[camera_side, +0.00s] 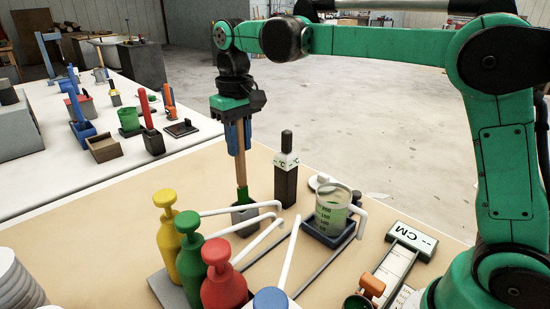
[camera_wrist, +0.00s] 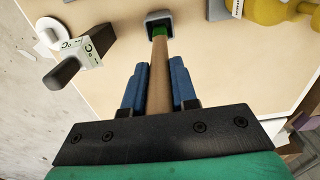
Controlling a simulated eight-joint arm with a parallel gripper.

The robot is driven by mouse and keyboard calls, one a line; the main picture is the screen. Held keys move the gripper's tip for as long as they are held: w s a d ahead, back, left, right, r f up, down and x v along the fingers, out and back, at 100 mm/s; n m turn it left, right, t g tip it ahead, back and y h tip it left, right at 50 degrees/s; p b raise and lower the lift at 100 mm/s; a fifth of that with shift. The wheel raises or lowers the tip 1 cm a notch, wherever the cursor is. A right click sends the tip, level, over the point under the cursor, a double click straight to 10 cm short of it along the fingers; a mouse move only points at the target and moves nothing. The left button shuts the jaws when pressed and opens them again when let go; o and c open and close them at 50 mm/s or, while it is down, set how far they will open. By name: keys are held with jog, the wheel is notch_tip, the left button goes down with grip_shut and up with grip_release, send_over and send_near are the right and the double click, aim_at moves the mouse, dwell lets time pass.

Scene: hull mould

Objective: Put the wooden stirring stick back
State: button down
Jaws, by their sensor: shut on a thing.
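The wooden stirring stick (camera_side: 241,166) is upright in my gripper (camera_side: 237,139), between the blue fingers. It also shows in the wrist view (camera_wrist: 159,75), where the gripper (camera_wrist: 160,85) is shut on it. The stick's lower end is green and sits at or in the opening of a small grey holder (camera_side: 245,218), which also shows in the wrist view (camera_wrist: 158,21). I cannot tell how deep the end is in the holder.
A dark thermometer-like block (camera_side: 286,180) stands just right of the holder. A beaker (camera_side: 332,208) on a dark blue scale is further right. Yellow (camera_side: 165,235), green (camera_side: 188,255) and red (camera_side: 224,285) pump bottles stand in front, their long white spouts reaching near the holder.

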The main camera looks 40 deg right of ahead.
aim_at(243, 185)
jog(key=shift+f, duration=1.95)
jog(key=c, duration=0.7)
grip_release()
